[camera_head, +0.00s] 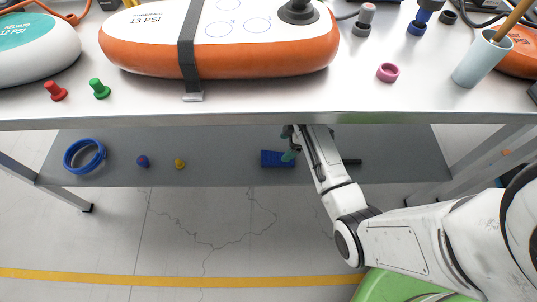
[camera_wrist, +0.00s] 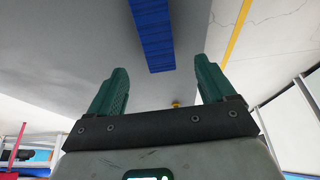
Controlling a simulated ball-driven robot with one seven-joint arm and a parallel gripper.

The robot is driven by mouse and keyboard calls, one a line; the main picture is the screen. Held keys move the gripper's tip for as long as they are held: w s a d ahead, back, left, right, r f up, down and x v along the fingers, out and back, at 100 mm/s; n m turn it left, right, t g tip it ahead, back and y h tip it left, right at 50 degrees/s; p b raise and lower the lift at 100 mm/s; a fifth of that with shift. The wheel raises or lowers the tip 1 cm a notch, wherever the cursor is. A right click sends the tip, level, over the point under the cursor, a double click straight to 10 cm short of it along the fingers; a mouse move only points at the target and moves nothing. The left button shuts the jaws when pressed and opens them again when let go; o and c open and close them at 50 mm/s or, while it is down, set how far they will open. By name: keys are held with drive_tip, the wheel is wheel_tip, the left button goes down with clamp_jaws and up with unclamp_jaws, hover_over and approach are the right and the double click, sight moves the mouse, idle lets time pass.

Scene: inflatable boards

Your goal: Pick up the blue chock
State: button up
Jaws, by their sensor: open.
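The blue chock (camera_head: 276,159) lies on the grey lower shelf under the workbench. In the wrist view it is a ridged blue block (camera_wrist: 152,32) at the top, ahead of the fingers and a little left of the middle between them. My gripper (camera_head: 290,150) is at the chock's right side in the head view, where my arm hides part of it. In the wrist view my gripper (camera_wrist: 160,82) shows two green fingers wide apart with nothing between them. I cannot tell whether a finger touches the chock.
The tabletop edge (camera_head: 240,119) hangs over the shelf (camera_head: 220,172). On the shelf are a blue strap roll (camera_head: 84,155), a blue-red piece (camera_head: 143,161), a yellow piece (camera_head: 180,164) and a dark bar (camera_head: 352,161). Inflatable boards (camera_head: 230,62) lie on top.

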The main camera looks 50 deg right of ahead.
sight(275, 157)
drive_tip(key=b+x, duration=0.1)
drive_tip(key=x, duration=0.3)
drive_tip(key=shift+w+f, duration=0.1)
drive_tip(key=shift+f, duration=0.1)
drive_tip(key=shift+b+x, duration=1.25)
drive_tip(key=shift+x, duration=1.4)
drive_tip(key=shift+d, duration=0.1)
drive_tip(key=c, duration=1.1)
drive_tip(key=shift+o, duration=0.2)
